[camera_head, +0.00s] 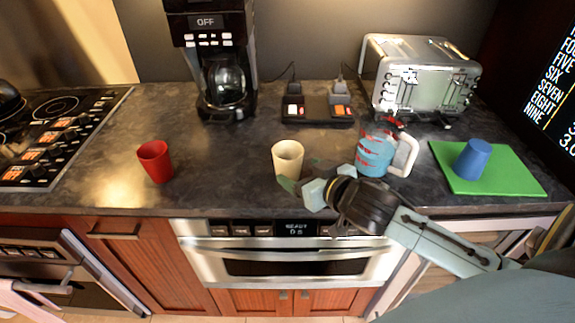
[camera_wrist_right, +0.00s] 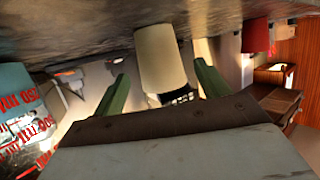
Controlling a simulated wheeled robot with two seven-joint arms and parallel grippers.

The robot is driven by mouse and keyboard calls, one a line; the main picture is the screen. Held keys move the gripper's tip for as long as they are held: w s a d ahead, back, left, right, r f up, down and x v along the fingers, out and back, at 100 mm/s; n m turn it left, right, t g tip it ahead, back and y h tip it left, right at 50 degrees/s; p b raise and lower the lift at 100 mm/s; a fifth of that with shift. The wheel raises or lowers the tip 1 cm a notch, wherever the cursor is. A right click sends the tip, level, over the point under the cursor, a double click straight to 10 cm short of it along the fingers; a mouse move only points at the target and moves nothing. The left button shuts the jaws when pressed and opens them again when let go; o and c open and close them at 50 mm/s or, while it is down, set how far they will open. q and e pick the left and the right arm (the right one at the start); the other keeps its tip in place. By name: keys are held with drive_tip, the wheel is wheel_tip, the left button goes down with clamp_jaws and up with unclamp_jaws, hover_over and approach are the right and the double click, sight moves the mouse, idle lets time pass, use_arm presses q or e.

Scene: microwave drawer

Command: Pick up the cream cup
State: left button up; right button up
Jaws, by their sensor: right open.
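The cream cup (camera_head: 287,157) stands upright on the dark counter, near its front edge, in the head view. It also shows in the right wrist view (camera_wrist_right: 161,56), where the picture is upside down. My right gripper (camera_head: 303,175) reaches in from the right, low over the counter, just right of the cup and in front of it. In the right wrist view its two green fingers (camera_wrist_right: 162,84) are apart, with the cup ahead between them. I cannot tell whether either finger touches the cup. My left gripper is not in view.
A red cup (camera_head: 155,161) stands to the left. A measuring jug (camera_head: 373,153) stands close to the right, behind my right arm. A blue cup (camera_head: 472,159) is on a green board (camera_head: 508,177). A coffee maker (camera_head: 215,55) and a toaster (camera_head: 420,77) stand behind. The counter left of the cream cup is clear.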

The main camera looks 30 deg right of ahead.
sight(295, 171)
drive_tip(key=x, duration=0.2)
drive_tip(key=shift+w+f, duration=0.3)
drive_tip(key=x, duration=0.1)
drive_tip(key=b+x, duration=0.1)
drive_tip(key=x, duration=0.1)
drive_tip(key=shift+w+f, duration=0.2)
drive_tip(key=shift+f, duration=0.15)
drive_tip(key=shift+w+f, duration=0.1)
drive_tip(key=shift+w, duration=0.2)
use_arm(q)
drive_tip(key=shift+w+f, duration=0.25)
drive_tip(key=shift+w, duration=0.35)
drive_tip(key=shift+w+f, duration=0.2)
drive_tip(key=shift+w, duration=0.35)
use_arm(e)
drive_tip(key=c, duration=1.1)
